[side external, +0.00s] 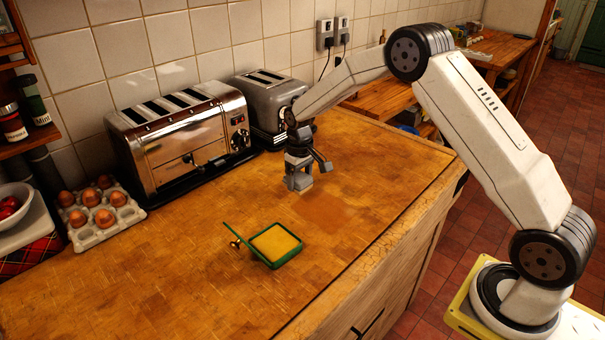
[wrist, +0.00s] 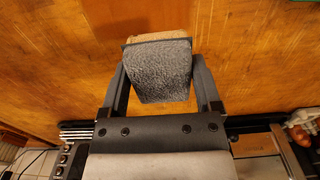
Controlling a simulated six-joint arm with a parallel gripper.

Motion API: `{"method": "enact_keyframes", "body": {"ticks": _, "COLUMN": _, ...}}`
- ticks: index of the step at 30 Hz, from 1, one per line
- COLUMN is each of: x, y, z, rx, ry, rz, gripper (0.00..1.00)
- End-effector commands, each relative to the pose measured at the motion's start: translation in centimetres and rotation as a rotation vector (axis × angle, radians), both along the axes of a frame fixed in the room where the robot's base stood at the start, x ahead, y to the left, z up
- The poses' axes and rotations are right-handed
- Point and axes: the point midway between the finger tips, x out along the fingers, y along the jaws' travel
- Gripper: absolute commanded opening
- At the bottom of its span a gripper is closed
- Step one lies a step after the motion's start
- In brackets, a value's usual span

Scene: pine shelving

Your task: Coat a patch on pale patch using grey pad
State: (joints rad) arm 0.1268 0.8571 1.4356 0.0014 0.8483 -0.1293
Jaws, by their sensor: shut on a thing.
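My gripper (side external: 299,172) is shut on the grey pad (side external: 300,183), held low over the wooden worktop. In the wrist view the grey pad (wrist: 160,72) sits between both fingers, its fuzzy grey face showing and a tan strip along its far edge. Whether the pad touches the wood cannot be told. A matte patch (side external: 328,212) of a slightly different shade, seemingly the pale patch, lies on the worktop just in front and right of the pad. A green square tray (side external: 291,258) with a yellow filling stands nearer the camera, left of that patch.
A chrome toaster (side external: 185,140) and a grey toaster (side external: 262,100) stand along the tiled wall behind my gripper. An egg carton (side external: 100,225) is at the far left. A small brass-coloured knob (side external: 235,244) is beside the tray. The worktop's front and right are clear.

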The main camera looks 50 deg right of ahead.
Motion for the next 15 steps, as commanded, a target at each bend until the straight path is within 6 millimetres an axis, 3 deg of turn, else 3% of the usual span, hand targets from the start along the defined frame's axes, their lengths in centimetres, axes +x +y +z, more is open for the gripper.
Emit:
{"method": "enact_keyframes", "body": {"ticks": 9, "x": 0.0, "y": 0.0, "z": 2.7, "rx": 0.0, "ry": 0.0, "rz": 0.0, "gripper": 0.26}}
{"method": "enact_keyframes", "body": {"ticks": 15, "x": 0.0, "y": 0.0, "z": 3.2, "rx": 0.0, "ry": 0.0, "rz": 0.0, "gripper": 0.26}}
